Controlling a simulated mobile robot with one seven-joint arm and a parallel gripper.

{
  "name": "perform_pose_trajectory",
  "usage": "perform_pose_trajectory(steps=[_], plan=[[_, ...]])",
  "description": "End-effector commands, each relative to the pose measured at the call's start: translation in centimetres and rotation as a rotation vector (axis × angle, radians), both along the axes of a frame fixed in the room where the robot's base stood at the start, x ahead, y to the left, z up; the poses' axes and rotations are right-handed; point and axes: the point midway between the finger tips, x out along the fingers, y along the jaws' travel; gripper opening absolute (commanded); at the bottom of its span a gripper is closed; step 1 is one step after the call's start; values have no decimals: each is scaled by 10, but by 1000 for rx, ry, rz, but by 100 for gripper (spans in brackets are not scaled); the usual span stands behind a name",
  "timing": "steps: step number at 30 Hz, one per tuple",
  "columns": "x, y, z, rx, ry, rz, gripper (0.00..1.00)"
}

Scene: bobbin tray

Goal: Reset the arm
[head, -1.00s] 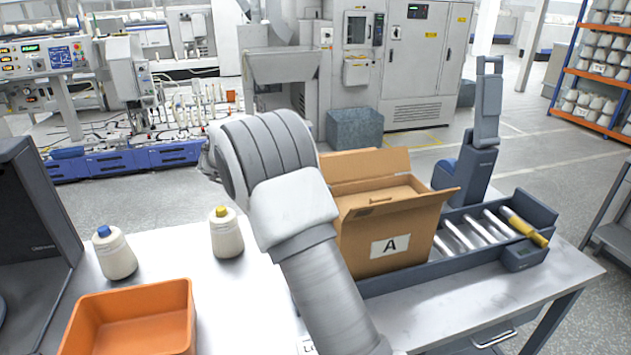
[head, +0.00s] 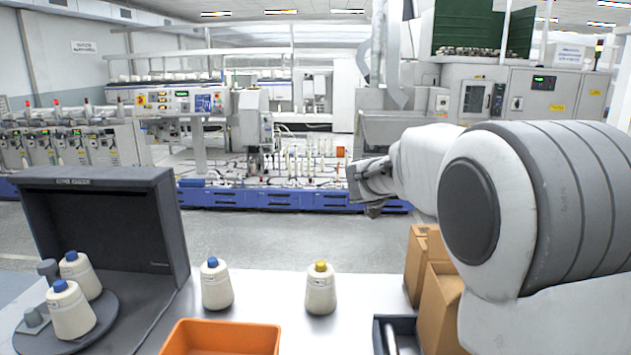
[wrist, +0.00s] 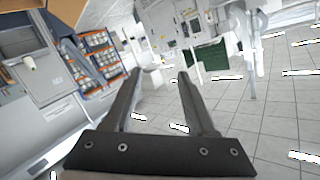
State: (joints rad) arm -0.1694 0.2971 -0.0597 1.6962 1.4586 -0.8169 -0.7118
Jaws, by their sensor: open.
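My gripper (head: 368,190) is held up above the table's far side, left of my raised forearm, in the head view. In the wrist view its two dark fingers (wrist: 160,76) stand apart with nothing between them. A blue-topped bobbin (head: 216,287) and a yellow-topped bobbin (head: 320,291) stand upright on the white table, well below and apart from my gripper. Two more blue-topped bobbins stand on a dark round plate (head: 95,325) by the dark booth (head: 160,220) at left.
An orange bin (head: 222,338) sits at the table's front. A cardboard box (head: 440,305) stands at right, partly hidden by my arm, beside a dark tray (head: 380,342). Machines (head: 250,130) line the back across an open floor. Bare table lies around the two bobbins.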

Motion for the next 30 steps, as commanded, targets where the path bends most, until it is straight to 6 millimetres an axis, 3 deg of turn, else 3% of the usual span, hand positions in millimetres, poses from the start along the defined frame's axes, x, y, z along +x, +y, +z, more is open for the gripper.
perform_pose_trajectory(steps=[1,6,13,17,21,26,30], plan=[[-4,7,15,0,-22,72,56],[-21,43,46,-6,-47,331,56],[-75,95,54,-16,29,650,56],[-118,118,41,-23,127,799,56],[-173,134,14,-31,270,923,56],[-243,137,-27,-41,474,1007,56],[-306,126,-67,-48,675,1024,56]])
